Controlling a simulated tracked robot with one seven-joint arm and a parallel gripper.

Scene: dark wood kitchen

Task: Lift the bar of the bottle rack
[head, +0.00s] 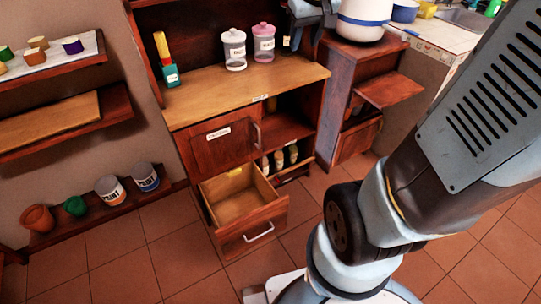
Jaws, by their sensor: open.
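The bottle rack (292,170) is low in the right part of the wooden cabinet, beside the open drawer. Several small bottles (279,160) stand in it. Its bar is too small and dark to make out clearly. My gripper (304,36) is at the top edge of the head view, partly cut off. It is open and appears empty, above the right end of the cabinet's counter, well above and apart from the rack.
An open drawer (245,222) juts out left of the rack. Above it is a shut cabinet door (216,144). Two jars (234,50) stand on the counter (205,92). A wooden flap (389,90) sticks out at right. The tiled floor in front is clear.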

